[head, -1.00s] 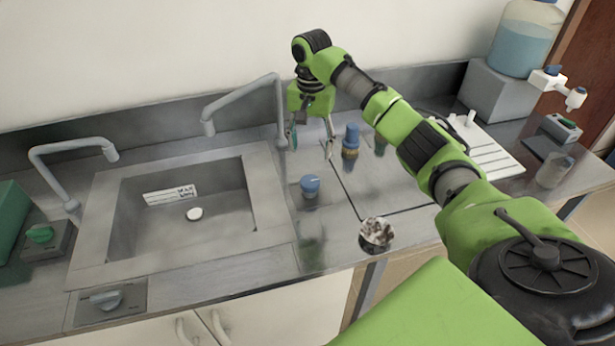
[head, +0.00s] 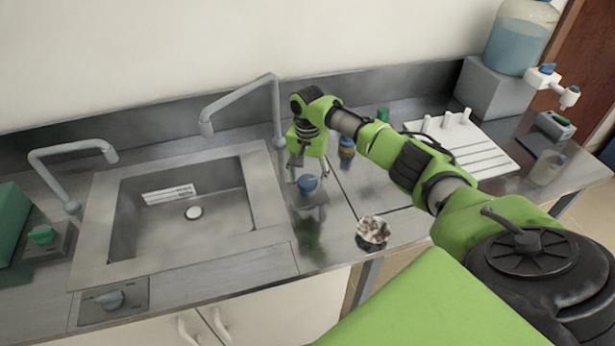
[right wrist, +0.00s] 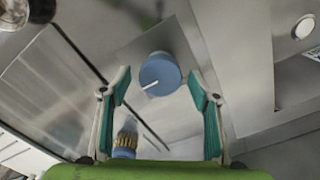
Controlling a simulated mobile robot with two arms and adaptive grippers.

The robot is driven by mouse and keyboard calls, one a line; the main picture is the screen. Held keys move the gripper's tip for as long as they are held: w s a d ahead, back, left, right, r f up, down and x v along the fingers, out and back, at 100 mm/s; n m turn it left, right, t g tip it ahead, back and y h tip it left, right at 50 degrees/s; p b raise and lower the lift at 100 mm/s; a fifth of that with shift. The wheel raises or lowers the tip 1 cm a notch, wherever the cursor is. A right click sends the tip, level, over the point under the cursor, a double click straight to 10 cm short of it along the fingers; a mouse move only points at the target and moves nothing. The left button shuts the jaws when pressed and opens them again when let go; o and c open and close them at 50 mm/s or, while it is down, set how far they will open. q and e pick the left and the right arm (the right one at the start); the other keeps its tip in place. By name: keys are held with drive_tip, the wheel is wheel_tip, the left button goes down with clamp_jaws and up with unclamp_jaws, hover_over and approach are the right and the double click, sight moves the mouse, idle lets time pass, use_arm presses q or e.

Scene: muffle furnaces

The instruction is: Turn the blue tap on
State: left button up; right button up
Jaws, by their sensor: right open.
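A blue round knob (head: 308,185) sits on a square metal plate on the counter, just right of the sink. In the right wrist view the blue knob (right wrist: 160,74) shows from above, with a white line pointing to the lower left. My right gripper (head: 308,171) is open above the knob. In the right wrist view its teal-padded fingers (right wrist: 160,88) stand on either side of the knob, with gaps on both sides. I cannot tell how high the fingertips are above it. My left gripper is not in view.
A curved grey faucet (head: 277,105) rises at the back left, beside the sink (head: 255,170). A white pegged board (head: 480,150) lies to the right.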

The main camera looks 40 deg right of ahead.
drive_tip(key=c, duration=1.1)
